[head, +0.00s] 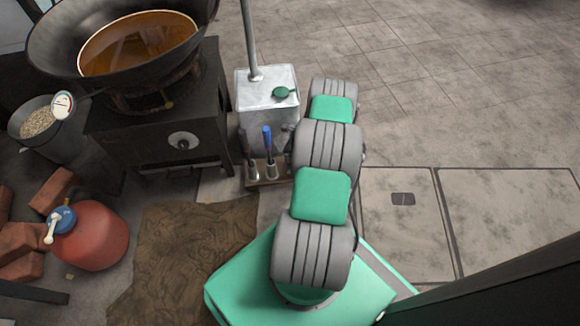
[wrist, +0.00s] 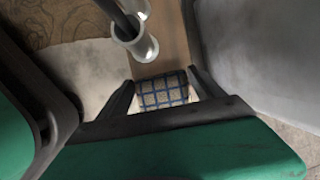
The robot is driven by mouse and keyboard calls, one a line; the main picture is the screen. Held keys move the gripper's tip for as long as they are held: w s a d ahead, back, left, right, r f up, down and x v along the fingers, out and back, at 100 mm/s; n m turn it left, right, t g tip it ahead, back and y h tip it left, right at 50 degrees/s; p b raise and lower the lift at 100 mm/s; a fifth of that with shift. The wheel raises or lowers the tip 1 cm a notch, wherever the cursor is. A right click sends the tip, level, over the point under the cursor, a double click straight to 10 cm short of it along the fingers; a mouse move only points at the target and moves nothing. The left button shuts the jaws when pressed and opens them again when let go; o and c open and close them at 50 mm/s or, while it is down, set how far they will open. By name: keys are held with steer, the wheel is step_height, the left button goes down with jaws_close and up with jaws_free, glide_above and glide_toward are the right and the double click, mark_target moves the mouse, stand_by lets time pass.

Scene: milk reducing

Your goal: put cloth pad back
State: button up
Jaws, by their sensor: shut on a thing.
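The cloth pad (wrist: 163,92) is cream with a blue check pattern. It sits between the two dark fingers of my gripper (wrist: 160,78) in the wrist view, and the gripper is shut on it. Beyond the pad are a light wooden surface (wrist: 172,42) and a grey metal cup (wrist: 145,48) with a dark handle in it. I cannot tell whether the pad touches the wood. In the head view my own arm hides the gripper and the pad.
A wooden holder (head: 270,183) with upright tools stands beside a metal box (head: 266,103) with a pipe. A black stove (head: 160,130) carries a wok (head: 58,48) of amber liquid. A red gas cylinder (head: 102,240) stands lower left. The tiled floor (head: 450,90) at right is clear.

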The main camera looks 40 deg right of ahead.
mark_target(289, 163)
steer(key=shift+f+b, duration=0.95)
steer(key=shift+f, duration=1.1)
steer(key=o, duration=1.2)
steer(key=shift+r, duration=0.1)
